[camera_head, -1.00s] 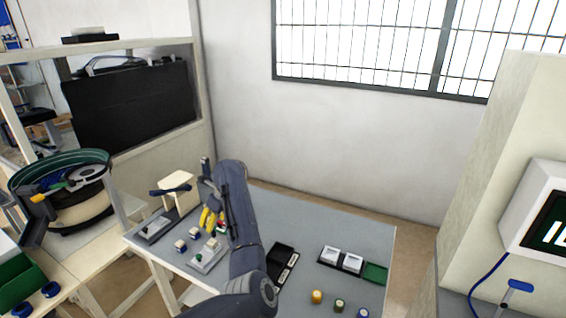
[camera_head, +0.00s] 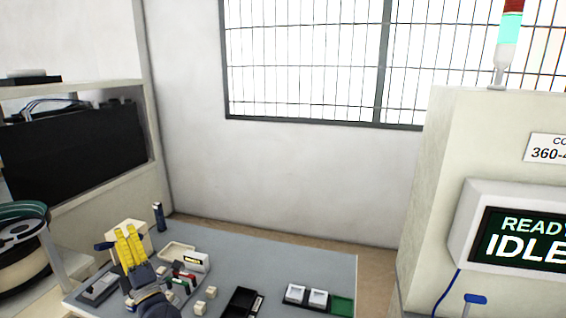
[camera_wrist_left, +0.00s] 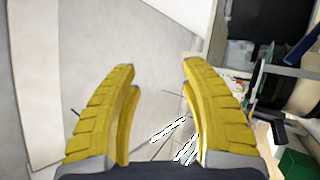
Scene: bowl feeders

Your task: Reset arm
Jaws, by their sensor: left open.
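My left gripper (camera_head: 130,247) has yellow fingers and is raised over the left part of the grey table (camera_head: 300,262) in the head view. In the left wrist view its two fingers (camera_wrist_left: 158,78) stand wide apart with nothing between them. The gripper points up and away from the table top, and its arm hides part of the table's front left. My right gripper shows in neither view.
Small trays and blocks lie near the gripper. A black tray (camera_head: 241,302) and a green bin (camera_head: 342,305) are further right. A bowl feeder (camera_head: 22,245) stands at the left. A machine with a screen (camera_head: 525,238) reading IDLE stands at the right.

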